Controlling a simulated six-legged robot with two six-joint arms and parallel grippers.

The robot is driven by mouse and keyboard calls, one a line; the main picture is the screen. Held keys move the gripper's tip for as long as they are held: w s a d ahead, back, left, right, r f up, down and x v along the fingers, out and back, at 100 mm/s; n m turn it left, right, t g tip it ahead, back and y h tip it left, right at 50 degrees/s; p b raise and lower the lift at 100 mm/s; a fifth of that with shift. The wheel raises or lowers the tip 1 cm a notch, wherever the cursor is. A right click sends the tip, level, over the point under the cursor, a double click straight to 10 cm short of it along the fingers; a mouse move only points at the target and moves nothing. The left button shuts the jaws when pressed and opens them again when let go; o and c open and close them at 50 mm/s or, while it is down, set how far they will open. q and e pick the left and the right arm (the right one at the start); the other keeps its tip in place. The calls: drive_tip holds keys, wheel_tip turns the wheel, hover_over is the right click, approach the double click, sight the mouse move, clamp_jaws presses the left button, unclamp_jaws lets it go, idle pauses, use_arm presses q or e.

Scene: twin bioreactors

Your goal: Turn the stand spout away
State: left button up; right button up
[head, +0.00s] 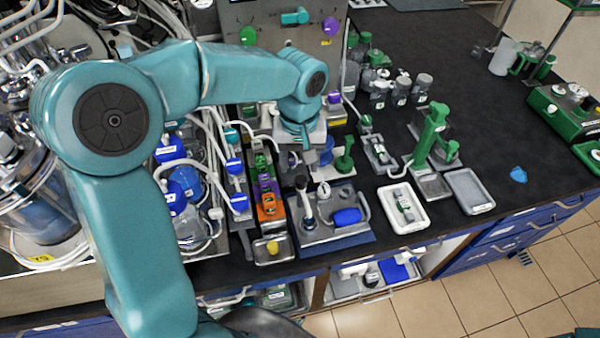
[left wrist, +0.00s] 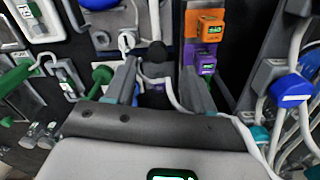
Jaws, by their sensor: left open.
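My left gripper (head: 303,150) hangs over the bench just behind the blue-grey stand (head: 330,232). In the left wrist view the two fingers (left wrist: 160,78) are apart. A black ball-topped post (left wrist: 157,52) and a grey curved tube show beyond and between them; I cannot tell whether the fingers touch either. The black-topped post (head: 301,183) rises from the stand in the head view. I cannot tell for sure which part is the stand spout. A tall green stand (head: 432,135) with a curved side piece stands apart to the right. My right gripper is out of view.
Orange and purple blocks (head: 270,207) stand left of the blue-grey stand. Blue-capped bottles with white hoses (head: 188,185) crowd further left. A small green stand (head: 345,158) is close right of the gripper.

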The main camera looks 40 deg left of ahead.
sight(302, 178)
use_arm(q)
drive_tip(key=f, duration=0.4)
drive_tip(key=shift+w+d+f, duration=0.15)
drive_tip(key=shift+w+f, duration=0.05)
drive_tip(key=shift+f, duration=0.1)
drive_tip(key=shift+s+f, duration=0.15)
drive_tip(key=shift+f, duration=0.25)
drive_tip(key=shift+w+f, duration=0.1)
drive_tip(key=shift+w, duration=0.1)
